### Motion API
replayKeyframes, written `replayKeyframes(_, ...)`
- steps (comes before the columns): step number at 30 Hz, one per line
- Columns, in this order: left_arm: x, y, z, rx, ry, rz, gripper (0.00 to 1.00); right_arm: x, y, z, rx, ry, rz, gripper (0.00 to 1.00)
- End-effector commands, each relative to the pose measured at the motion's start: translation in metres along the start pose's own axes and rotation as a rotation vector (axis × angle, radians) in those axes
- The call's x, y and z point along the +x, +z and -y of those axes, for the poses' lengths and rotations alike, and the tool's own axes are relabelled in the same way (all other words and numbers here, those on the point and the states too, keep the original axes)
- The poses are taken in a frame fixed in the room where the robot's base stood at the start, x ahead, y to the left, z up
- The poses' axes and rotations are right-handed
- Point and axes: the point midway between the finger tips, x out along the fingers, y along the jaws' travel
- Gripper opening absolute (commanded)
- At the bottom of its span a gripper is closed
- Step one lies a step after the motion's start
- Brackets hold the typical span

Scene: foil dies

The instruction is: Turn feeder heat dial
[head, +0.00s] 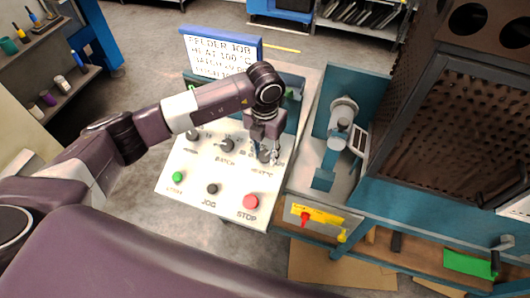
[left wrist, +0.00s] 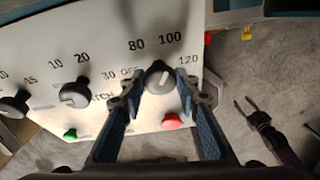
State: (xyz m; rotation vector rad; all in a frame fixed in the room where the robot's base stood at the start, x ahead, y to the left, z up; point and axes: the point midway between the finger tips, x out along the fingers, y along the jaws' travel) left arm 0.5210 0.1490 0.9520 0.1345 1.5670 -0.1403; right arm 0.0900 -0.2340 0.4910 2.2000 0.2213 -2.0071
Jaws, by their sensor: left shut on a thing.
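The feeder heat dial (left wrist: 159,78) is a dark round knob on the white control panel (head: 222,182), with 80, 100 and 120 printed around it in the left wrist view. My left gripper (head: 267,155) comes down on the panel's right side, over this dial. In the left wrist view the fingers of my left gripper (left wrist: 162,90) stand on both sides of the knob, shut on it. In the head view the gripper mostly hides the dial. The pointer's exact setting is hard to read. My right gripper (left wrist: 247,106) shows at the right of the left wrist view, fingers apart and empty.
A batch dial (head: 227,145) and another dial (head: 192,134) sit left of the gripper. A green button (head: 178,177), black jog button (head: 212,188) and red stop button (head: 250,202) lie nearer. A job sign (head: 219,56) stands behind, reading heat 100 °C. Teal machinery (head: 410,215) stands right.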

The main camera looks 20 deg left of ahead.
Motion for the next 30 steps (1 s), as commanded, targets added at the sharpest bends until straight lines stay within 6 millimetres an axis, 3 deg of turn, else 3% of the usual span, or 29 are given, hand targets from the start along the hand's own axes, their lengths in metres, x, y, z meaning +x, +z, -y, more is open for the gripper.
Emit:
replayKeyframes(11, 0.002, 0.0, -0.002, -0.188, -0.061, 0.012, 0.05, 0.016, 0.002, -0.001, 0.0, 0.001, 0.0, 0.4)
replayKeyframes(30, 0.001, -0.001, -0.004, -0.739, -0.239, 0.04, 0.05, 0.047, 0.004, -0.001, -0.001, 0.002, 0.0, 0.4)
